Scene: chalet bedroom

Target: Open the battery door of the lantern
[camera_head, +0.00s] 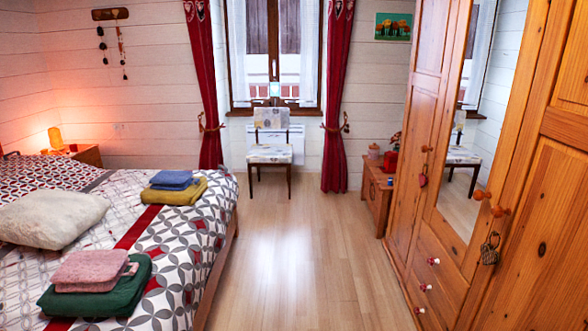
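I cannot clearly identify a lantern, and no battery door can be made out. A small pale teal object (274,89) shows at the window just above the chair back; it is too small to tell what it is. A small red object (390,161) stands on the low wooden chest (377,200) at the right, also too small to name surely. A glowing orange lamp (55,138) is at the far left on the bedside table (88,155). Neither of my grippers is in view.
The wooden floor (300,260) is clear between the bed (215,255) and the wardrobe (440,260). A chair (270,152) stands before the window. Folded towels (95,290) and a pillow (50,218) lie on the bed. Wardrobe knobs stick out at the right.

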